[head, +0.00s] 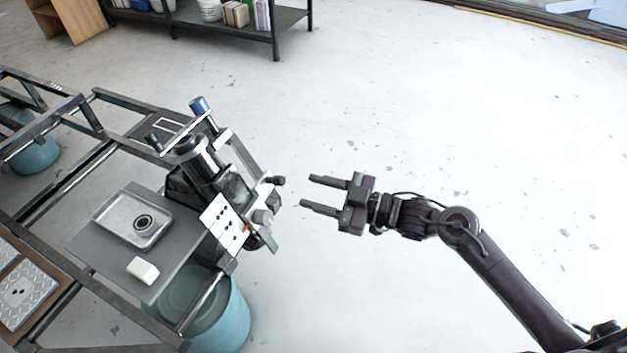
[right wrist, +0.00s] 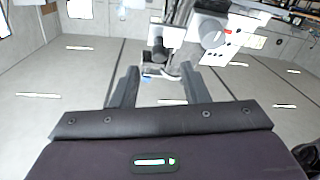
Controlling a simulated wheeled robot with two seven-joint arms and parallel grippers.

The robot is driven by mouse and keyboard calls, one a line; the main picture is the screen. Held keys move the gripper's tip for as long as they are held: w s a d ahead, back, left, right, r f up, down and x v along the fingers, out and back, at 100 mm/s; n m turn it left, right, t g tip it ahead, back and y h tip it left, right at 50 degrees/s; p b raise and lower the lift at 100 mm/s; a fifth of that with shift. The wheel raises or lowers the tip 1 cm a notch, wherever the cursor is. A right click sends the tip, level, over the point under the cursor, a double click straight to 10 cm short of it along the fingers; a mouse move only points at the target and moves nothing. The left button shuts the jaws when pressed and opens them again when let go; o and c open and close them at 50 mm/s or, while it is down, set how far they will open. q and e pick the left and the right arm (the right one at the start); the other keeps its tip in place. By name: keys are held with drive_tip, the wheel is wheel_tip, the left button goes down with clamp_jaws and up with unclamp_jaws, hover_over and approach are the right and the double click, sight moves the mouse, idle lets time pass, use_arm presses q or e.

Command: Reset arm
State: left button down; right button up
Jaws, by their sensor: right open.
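My right gripper (head: 322,194) is open and empty in the head view, in free air to the right of the black and silver spring suspension machine (head: 207,165). Its two fingers point left toward the machine, with a gap between them and it. The right wrist view shows the same open gripper (right wrist: 155,85), with nothing between its fingers and part of the machine (right wrist: 180,50) beyond. The machine has a white panel with black dots and a red mark (head: 224,224). My left gripper is not in view.
A metal tray (head: 112,225) with a dark ring (head: 143,222) and a white block (head: 142,270) are on the grey bench plate (head: 85,245). A teal drum (head: 235,325) stands below. A shelf (head: 290,17) is at the back. The floor on the right is clear.

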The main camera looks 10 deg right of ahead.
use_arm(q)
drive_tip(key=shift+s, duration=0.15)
